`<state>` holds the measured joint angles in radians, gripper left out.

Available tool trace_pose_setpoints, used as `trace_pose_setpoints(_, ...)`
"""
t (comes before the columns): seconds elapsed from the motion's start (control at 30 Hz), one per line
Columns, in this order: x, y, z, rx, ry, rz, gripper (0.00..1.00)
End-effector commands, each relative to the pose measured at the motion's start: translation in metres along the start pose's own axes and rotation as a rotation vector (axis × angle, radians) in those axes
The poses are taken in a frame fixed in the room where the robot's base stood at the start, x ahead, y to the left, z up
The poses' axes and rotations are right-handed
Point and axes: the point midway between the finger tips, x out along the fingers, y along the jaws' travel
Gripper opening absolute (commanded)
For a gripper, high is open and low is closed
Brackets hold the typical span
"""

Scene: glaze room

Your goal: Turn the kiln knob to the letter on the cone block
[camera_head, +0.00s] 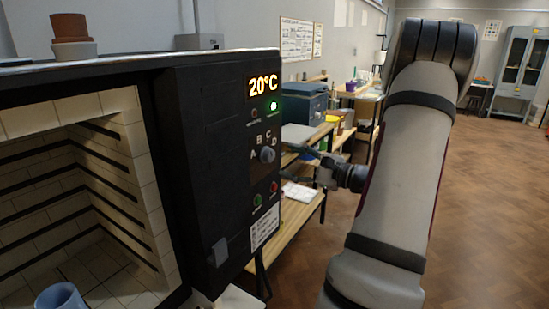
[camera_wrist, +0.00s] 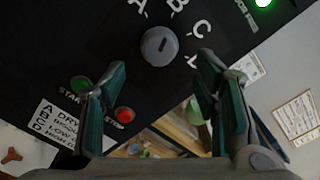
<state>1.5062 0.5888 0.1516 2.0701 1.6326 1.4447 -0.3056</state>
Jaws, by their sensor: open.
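The grey kiln knob (camera_head: 267,155) sits on the black control panel (camera_head: 215,130), with the letters A, B, C and D around its upper side. In the wrist view the round knob (camera_wrist: 159,46) has a short dark mark on its face; I cannot tell for sure which letter it points to. My gripper (camera_head: 292,150) is open and empty, to the right of the panel. In the wrist view its two green-padded fingers (camera_wrist: 161,82) stand wide apart, with the knob beyond their tips and apart from them. I cannot make out a cone block in either view.
The display reads 20°C above a lit green lamp (camera_head: 273,106). Green (camera_wrist: 80,84) and red (camera_wrist: 124,114) buttons lie below the knob. The kiln chamber (camera_head: 70,190) is open, with a blue vessel (camera_head: 60,298) inside. Clay pots (camera_head: 72,38) stand on top. A wooden bench (camera_head: 290,220) is behind.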

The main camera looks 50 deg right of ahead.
Motion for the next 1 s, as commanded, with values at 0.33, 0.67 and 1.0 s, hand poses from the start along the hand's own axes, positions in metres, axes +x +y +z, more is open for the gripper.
trace_pose_setpoints(0.33, 0.053, 0.0, 0.001, -0.001, -0.001, 0.001, 0.56)
trace_pose_setpoints(0.67, 0.063, 0.0, 0.0, 0.0, 0.0, 0.001, 0.56)
trace_pose_setpoints(1.0, 0.063, 0.0, 0.001, -0.001, 0.0, 0.001, 0.08)
